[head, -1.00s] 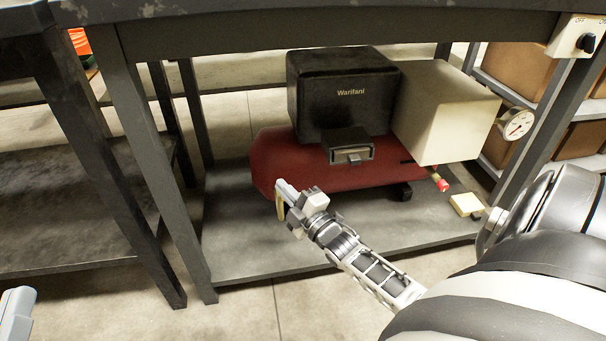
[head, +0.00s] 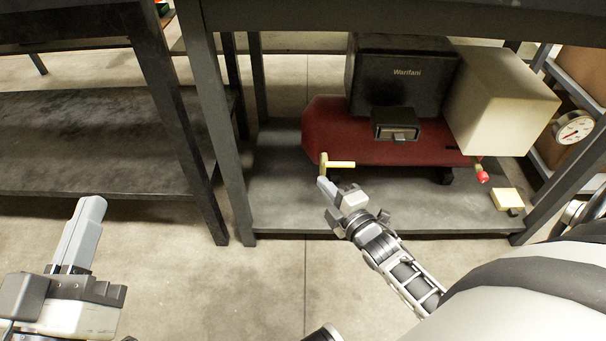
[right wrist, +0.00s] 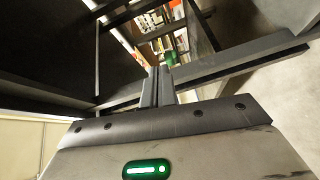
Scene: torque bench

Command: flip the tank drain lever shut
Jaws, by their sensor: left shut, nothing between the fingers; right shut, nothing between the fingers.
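The red tank (head: 330,135) lies on the lower shelf under the bench. At its left end is the yellow drain lever (head: 341,164), with an upright yellow piece and a handle pointing level to the right. My right gripper (head: 324,184) is shut and empty just below the lever; I cannot tell whether it touches. The right wrist view shows its shut fingers (right wrist: 157,88), and I cannot make out the lever there. My left gripper (head: 88,212) is shut and empty at the lower left, far from the tank.
A black box (head: 400,80) and a cream box (head: 500,100) sit above the tank. A red-tipped brass fitting (head: 482,176), a yellow block (head: 507,200) and a gauge (head: 573,127) are at right. A bench leg (head: 222,130) stands left of the tank.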

